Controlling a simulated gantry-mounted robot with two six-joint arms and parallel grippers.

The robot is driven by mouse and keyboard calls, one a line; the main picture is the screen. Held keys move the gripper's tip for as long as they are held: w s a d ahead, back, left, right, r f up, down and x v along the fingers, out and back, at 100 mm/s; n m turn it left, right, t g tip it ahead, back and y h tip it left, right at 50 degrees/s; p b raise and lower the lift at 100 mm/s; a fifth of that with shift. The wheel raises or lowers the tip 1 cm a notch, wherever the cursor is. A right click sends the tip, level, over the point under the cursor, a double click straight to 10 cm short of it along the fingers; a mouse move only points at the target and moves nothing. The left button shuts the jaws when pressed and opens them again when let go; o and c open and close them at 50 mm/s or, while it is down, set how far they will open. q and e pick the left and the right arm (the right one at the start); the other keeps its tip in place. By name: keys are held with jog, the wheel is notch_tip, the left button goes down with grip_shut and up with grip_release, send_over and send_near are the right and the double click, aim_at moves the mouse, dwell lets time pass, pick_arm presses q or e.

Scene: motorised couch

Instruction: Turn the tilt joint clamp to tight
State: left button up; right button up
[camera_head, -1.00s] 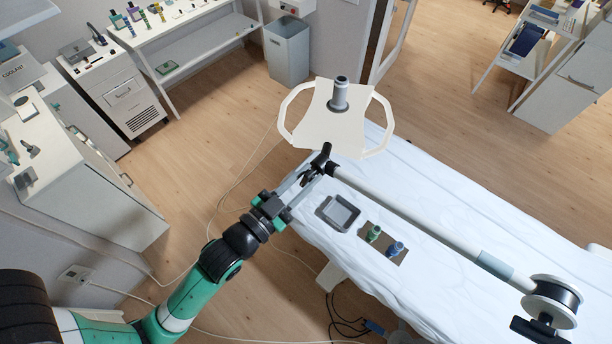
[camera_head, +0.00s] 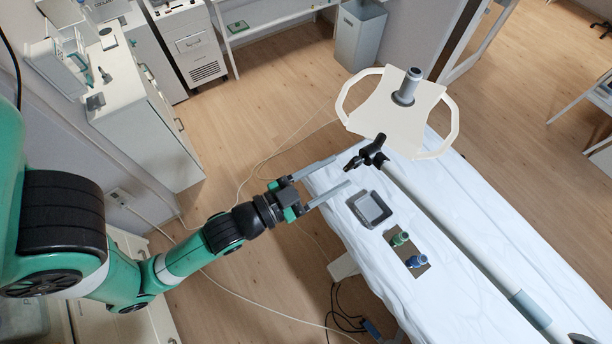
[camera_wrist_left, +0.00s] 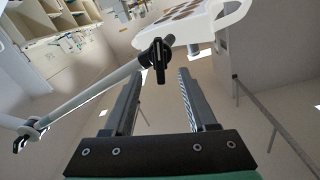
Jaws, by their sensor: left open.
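The tilt joint clamp (camera_head: 368,155) is a black joint with a short handle at the end of the white pole (camera_head: 440,215), beside the cream panel with side handles (camera_head: 400,118). Its handle points toward the lower left in the head view. In the left wrist view the clamp (camera_wrist_left: 157,54) appears beyond the fingertips, its handle hanging down between the finger lines. My right gripper is out of view.
The couch (camera_head: 470,180) has a white cover and lies below the pole. A grey tray (camera_head: 369,209), a green-topped bottle (camera_head: 399,239) and a blue-topped bottle (camera_head: 418,261) are near the left gripper.

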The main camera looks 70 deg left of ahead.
pick_arm(q)
jog(key=s+d+p, duration=0.1)
jog(key=s, duration=0.5)
jog(key=shift+s, duration=0.2)
jog(key=shift+p, duration=0.3)
